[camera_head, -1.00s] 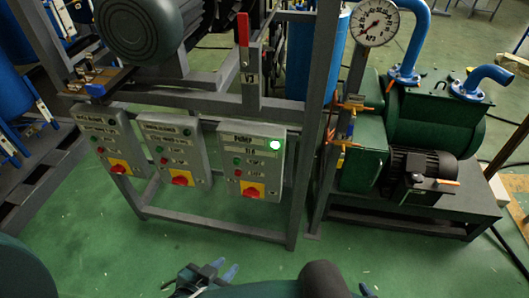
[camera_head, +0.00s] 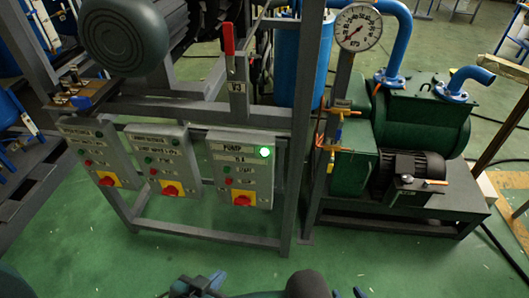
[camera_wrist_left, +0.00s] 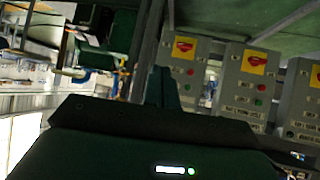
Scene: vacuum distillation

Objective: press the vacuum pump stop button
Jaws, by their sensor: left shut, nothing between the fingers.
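The pump control box (camera_head: 237,167), labelled PUMP, hangs on the grey frame. It has a lit green lamp (camera_head: 264,152), a small green button (camera_head: 228,169), a red button (camera_head: 228,181) below that, and a red-and-yellow rotary switch (camera_head: 242,199). My left gripper (camera_head: 212,281) is shut and empty at the bottom edge of the head view, apart from the box. In the left wrist view the picture is upside down; the shut fingers (camera_wrist_left: 165,88) stand near the leftmost box (camera_wrist_left: 180,66). Of my right gripper (camera_head: 360,292) only a blue tip shows at the bottom edge.
Two similar control boxes (camera_head: 164,158) (camera_head: 91,153) hang to the left. A red-handled valve (camera_head: 229,40) is above the pump box. The green pump unit (camera_head: 420,130) and a dial gauge (camera_head: 358,27) stand to the right. Green floor is clear in front of the boxes.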

